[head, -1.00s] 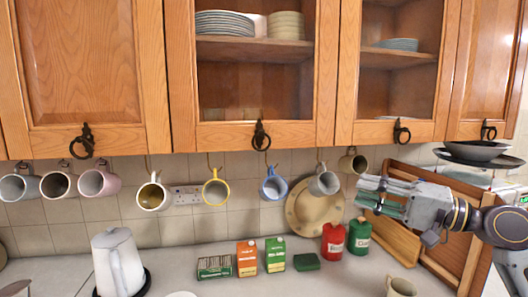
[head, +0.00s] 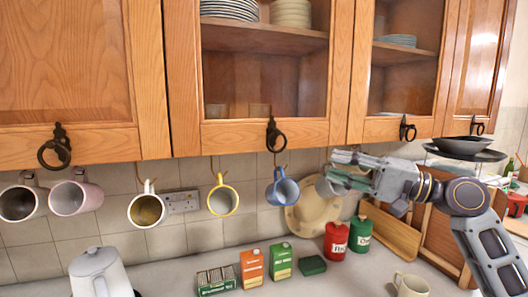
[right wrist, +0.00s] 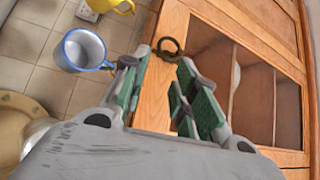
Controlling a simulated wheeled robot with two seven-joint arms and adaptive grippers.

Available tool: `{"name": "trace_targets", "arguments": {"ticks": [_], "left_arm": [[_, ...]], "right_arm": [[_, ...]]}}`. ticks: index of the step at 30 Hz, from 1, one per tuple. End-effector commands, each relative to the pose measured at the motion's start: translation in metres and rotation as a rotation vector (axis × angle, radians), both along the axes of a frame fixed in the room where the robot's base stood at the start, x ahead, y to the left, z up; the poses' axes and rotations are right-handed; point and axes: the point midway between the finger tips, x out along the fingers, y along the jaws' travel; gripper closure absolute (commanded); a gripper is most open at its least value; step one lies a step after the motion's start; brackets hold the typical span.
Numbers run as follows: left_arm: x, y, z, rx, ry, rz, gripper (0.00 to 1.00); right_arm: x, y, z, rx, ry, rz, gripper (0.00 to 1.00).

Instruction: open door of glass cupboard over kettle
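The glass cupboard (head: 224,136) has a wooden frame and a glazed door with plates behind it. Its dark ring handle (head: 275,134) hangs at the bottom of the door, which is shut. The white kettle (head: 98,272) stands on the counter, lower left. My right gripper (head: 345,168) is right of and below this handle in the head view. In the right wrist view the gripper (right wrist: 163,66) is open and empty, its green-padded fingers apart, with a ring handle (right wrist: 170,47) just beyond the fingertips. My left gripper is out of view.
Several mugs hang under the cupboards; the blue mug (head: 283,188) is close to the right gripper and shows in the right wrist view (right wrist: 84,50). A second glazed cupboard is at right. Cartons and red and green canisters stand on the counter below.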

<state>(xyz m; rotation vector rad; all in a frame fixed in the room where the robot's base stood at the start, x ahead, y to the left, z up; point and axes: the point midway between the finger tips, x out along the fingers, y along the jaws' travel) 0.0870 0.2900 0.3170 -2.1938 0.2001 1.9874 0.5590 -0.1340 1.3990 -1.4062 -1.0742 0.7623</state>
Motion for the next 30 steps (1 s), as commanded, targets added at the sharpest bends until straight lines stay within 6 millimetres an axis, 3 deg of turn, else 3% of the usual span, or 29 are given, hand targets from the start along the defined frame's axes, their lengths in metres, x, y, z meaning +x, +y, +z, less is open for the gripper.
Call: {"name": "trace_targets", "arguments": {"ticks": [20,30], "left_arm": [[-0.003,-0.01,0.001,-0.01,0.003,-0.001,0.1],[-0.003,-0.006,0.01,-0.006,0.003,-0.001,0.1]], "right_arm": [[0.002,0.003,0.001,0.0,-0.001,-0.001,0.71],[0.012,0.03,0.007,0.001,0.0,0.001,0.71]]}}
